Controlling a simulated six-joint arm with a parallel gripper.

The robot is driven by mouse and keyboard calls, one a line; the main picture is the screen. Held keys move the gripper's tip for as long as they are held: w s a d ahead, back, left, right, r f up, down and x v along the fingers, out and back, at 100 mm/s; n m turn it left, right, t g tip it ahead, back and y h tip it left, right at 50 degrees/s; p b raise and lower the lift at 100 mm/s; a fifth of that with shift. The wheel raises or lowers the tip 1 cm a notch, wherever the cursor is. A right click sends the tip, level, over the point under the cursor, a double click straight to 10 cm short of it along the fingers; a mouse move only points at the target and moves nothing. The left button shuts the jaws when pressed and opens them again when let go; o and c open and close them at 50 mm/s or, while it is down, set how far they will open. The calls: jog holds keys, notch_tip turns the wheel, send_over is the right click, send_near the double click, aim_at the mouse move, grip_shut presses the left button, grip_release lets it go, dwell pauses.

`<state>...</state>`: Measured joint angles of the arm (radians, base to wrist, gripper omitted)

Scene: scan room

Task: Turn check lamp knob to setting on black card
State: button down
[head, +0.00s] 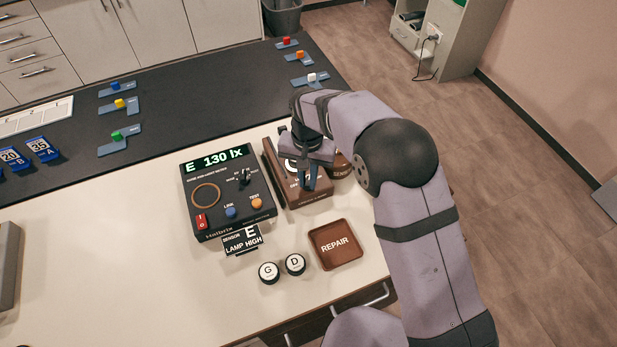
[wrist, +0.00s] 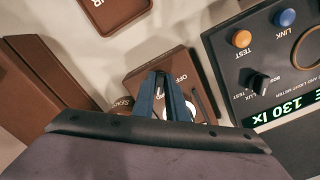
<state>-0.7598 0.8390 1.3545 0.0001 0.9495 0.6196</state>
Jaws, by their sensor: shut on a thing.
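The check lamp is a brown box (head: 312,203) right of the black meter; it also shows in the wrist view (wrist: 143,75), with "OFF" readable on its top. My gripper (head: 310,184) is over its top, fingers pointing down, and in the wrist view its blue-grey fingers (wrist: 165,92) are shut on the lamp's knob. The knob is mostly hidden between the fingers, so its pointer setting cannot be read. Part of a white dial shows beside the fingers. The black card (head: 243,240) in front of the meter reads "SENSOR E" and "LAMP HIGH".
The black meter (head: 215,218) shows "E 130 lx" and stands close left of the lamp. A brown REPAIR tray (head: 357,260) and two round pieces, G (head: 268,273) and D (head: 295,264), lie in front. A brown "SENSOR" piece (head: 341,168) sits close right of my gripper.

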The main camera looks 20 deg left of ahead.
aim_at(307, 182)
jog(key=shift+w+a+r+m, duration=0.1)
jog(key=shift+m, duration=1.05)
jog(key=shift+a+m, duration=0.1)
jog(key=shift+m, duration=1.05)
jog(key=c, duration=1.8)
grip_release()
jog(key=shift+o, duration=0.2)
jog(key=shift+r+b, duration=1.05)
jog(key=shift+r, duration=2.6)
